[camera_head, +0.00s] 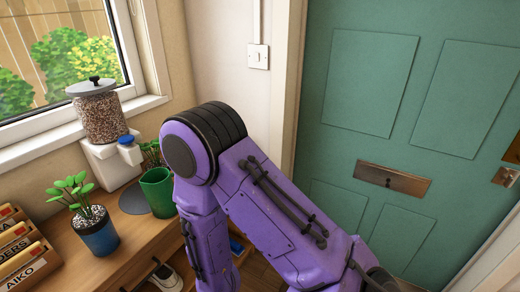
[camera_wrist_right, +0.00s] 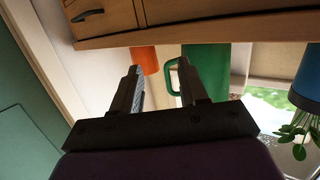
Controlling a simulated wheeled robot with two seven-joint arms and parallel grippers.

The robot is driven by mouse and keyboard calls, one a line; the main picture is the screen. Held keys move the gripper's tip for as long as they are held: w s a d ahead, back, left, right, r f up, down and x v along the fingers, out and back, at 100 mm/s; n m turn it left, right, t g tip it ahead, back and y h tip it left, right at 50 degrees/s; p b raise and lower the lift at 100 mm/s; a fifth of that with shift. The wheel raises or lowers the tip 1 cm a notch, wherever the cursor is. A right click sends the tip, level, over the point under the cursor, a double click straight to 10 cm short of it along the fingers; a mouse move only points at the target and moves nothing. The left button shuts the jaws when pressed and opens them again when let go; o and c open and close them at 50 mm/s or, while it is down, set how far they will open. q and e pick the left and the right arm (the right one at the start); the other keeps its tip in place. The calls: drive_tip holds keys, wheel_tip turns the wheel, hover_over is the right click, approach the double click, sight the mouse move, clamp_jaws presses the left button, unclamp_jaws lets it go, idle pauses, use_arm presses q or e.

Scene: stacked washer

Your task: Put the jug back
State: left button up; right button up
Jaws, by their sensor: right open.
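The green jug (camera_head: 157,192) stands upright on the wooden bench top, next to a round dark mat (camera_head: 134,201); my right arm hides part of it in the head view. In the right wrist view, which looks upside down, the jug (camera_wrist_right: 207,66) shows with its handle (camera_wrist_right: 172,76) facing left. My right gripper (camera_wrist_right: 160,82) is open. The handle appears between its two fingers, and the right-hand finger overlaps the jug's body; I cannot tell whether they touch. In the head view my arm hides the right gripper. My left gripper is not in view.
A seed dispenser (camera_head: 100,115) with a blue knob stands behind the jug. A plant in a blue pot (camera_head: 98,236) and wooden letter boxes (camera_head: 22,250) stand to the left. An orange pot (camera_wrist_right: 146,59) is near the jug. A green door (camera_head: 400,110) is at right.

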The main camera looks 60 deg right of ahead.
drive_tip(key=s+a+f+g+y, duration=0.1)
drive_tip(key=s+f+g+y, duration=0.3)
drive_tip(key=s+f+g, duration=0.6)
drive_tip(key=s+f, duration=1.2)
drive_tip(key=s, duration=0.3)
drive_tip(key=shift+s+a+f+m, duration=0.2)
drive_tip(key=shift+s+f+m, duration=0.05)
drive_tip(key=shift+f+m, duration=0.15)
